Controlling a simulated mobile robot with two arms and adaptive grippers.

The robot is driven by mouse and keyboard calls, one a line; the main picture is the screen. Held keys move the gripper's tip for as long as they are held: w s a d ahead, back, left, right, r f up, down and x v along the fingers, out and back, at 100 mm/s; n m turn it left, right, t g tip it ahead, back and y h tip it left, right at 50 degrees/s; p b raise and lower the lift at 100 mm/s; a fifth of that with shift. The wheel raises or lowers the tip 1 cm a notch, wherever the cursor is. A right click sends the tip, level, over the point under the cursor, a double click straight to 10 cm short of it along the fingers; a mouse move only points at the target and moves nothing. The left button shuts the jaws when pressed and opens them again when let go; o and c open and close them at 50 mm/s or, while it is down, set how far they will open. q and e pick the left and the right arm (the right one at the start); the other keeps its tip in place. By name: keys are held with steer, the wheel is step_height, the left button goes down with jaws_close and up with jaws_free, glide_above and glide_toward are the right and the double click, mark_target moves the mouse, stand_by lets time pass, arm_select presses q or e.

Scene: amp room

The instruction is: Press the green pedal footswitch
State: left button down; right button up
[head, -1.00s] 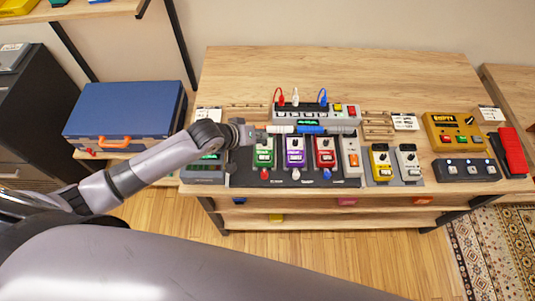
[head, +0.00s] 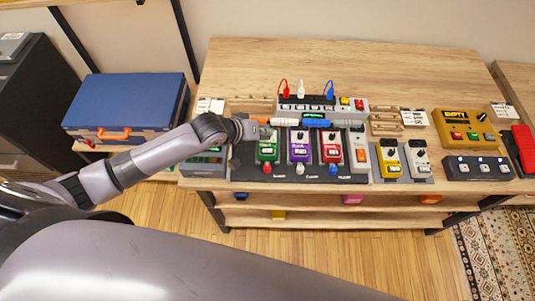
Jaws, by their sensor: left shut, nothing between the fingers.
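The green pedal (head: 267,149) stands upright on a dark pedal board, leftmost in a row with a purple pedal (head: 299,147) and a red pedal (head: 331,149). My right gripper is not in view.
A mixer-like unit with coloured cables (head: 318,104) stands behind the pedals. A white pedal (head: 359,150) and two more pedals stand right of the red one. A grey device (head: 203,164) sits left of my gripper. The table (head: 350,60) is clear at the back.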

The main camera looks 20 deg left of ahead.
mark_target(265, 149)
arm_select(q)
step_height(265, 149, down, 3)
steer(key=shift+f+b, duration=0.1)
steer(key=shift+b, duration=1.1)
steer(key=shift+f, duration=0.9)
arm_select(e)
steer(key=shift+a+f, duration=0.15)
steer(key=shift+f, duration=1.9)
arm_select(q)
steer(key=shift+f, duration=0.15)
steer(key=shift+f, duration=0.25)
steer(key=shift+s+f+b, duration=0.1)
steer(key=shift+f+b, duration=0.2)
steer(key=shift+f, duration=0.3)
steer(key=shift+r+p, duration=0.95)
steer(key=shift+p, duration=0.15)
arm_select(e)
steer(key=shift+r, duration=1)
